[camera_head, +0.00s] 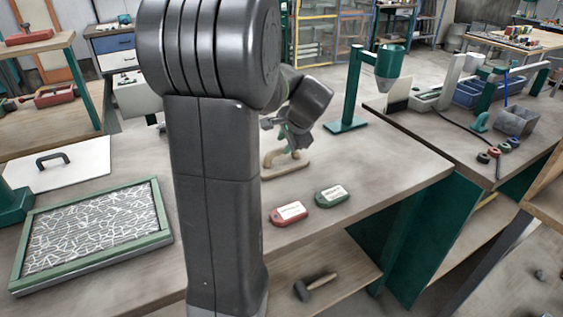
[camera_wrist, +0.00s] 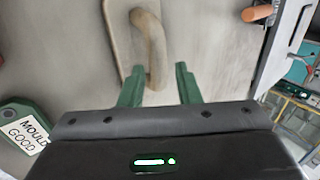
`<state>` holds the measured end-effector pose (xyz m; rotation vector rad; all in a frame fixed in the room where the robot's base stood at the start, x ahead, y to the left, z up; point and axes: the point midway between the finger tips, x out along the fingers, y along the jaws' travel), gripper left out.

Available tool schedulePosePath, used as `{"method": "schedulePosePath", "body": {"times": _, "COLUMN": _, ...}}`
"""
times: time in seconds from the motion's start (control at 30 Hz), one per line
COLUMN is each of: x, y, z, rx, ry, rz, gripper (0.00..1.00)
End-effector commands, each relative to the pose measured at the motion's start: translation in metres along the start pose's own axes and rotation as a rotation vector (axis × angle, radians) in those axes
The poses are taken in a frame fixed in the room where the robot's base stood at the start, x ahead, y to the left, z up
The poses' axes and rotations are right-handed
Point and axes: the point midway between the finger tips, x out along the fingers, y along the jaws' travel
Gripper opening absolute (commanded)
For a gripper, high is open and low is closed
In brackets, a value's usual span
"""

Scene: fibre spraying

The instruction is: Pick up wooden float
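The wooden float (camera_head: 285,168) lies on the workbench, just beyond my arm. It is a pale flat board with a looped wooden handle, and my arm hides part of it in the head view. In the wrist view the float (camera_wrist: 122,45) is at the top middle, with its handle (camera_wrist: 153,45) pointing toward my gripper. My gripper (camera_wrist: 157,72) is open, its two green fingers apart, with the near end of the handle between them in the picture. I cannot tell whether the fingers touch the handle. In the head view my gripper (camera_head: 287,146) is right over the float.
A red tag (camera_head: 288,213) and a green tag (camera_head: 332,196) lie in front of the float. A green-framed fibre tray (camera_head: 95,228) and a white board with a black handle (camera_head: 85,168) are at left. A green stand (camera_head: 350,100) rises behind. The bench right of the float is clear.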

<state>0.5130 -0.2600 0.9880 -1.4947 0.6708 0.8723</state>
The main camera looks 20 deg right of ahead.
Motion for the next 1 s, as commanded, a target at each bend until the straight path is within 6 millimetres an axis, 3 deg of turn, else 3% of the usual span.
{"method": "schedulePosePath", "body": {"times": 0.17, "x": 0.012, "y": 0.001, "z": 0.001, "rx": 0.000, "ry": -0.001, "rz": 0.002, "gripper": 0.30}}
{"method": "schedulePosePath", "body": {"times": 0.43, "x": 0.051, "y": 0.004, "z": 0.002, "rx": 0.000, "ry": -0.001, "rz": 0.001, "gripper": 0.30}}
{"method": "schedulePosePath", "body": {"times": 0.77, "x": 0.057, "y": 0.003, "z": 0.002, "rx": -0.001, "ry": 0.001, "rz": 0.000, "gripper": 0.30}}
{"method": "schedulePosePath", "body": {"times": 0.9, "x": 0.057, "y": 0.003, "z": 0.002, "rx": -0.001, "ry": 0.001, "rz": 0.000, "gripper": 0.03}}
{"method": "schedulePosePath", "body": {"times": 1.0, "x": 0.057, "y": 0.003, "z": 0.002, "rx": -0.001, "ry": 0.001, "rz": -0.001, "gripper": 0.00}}
